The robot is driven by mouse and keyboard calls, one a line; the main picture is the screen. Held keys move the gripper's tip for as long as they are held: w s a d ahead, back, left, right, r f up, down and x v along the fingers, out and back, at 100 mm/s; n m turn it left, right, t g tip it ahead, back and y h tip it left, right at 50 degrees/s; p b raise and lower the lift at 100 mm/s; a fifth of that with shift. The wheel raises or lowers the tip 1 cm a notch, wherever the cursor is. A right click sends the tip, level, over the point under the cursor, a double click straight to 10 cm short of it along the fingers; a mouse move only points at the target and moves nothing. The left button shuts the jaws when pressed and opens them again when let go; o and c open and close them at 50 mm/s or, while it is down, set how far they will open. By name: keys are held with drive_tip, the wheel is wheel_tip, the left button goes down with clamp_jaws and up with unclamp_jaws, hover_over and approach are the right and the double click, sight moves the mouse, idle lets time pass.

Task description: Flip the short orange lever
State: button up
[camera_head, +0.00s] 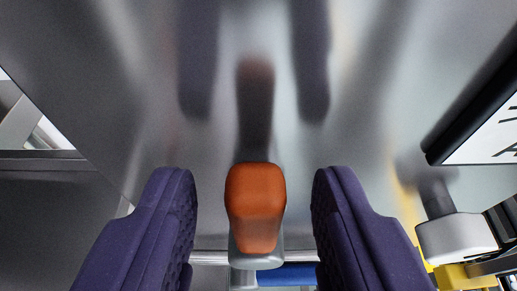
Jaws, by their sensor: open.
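The short orange lever (255,205) stands at the bottom centre of the camera view, with an orange top and a grey lower edge and stem. My gripper (254,215) is open, with one dark purple finger on each side of the lever. A clear gap shows between each finger and the lever, so neither touches it. The lever appears roughly centred between the fingers. The lower part of its stem and its mount are partly out of view.
A shiny metal panel (380,110) fills most of the view and reflects the fingers and lever. A white-grey knob (456,238) sits at lower right near yellow parts (463,277). A black-framed white sign (490,135) is at right. A blue bar (287,274) shows below the lever.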

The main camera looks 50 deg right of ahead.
drive_tip(key=shift+w+d+f, duration=0.1)
drive_tip(key=shift+d, duration=0.05)
clamp_jaws()
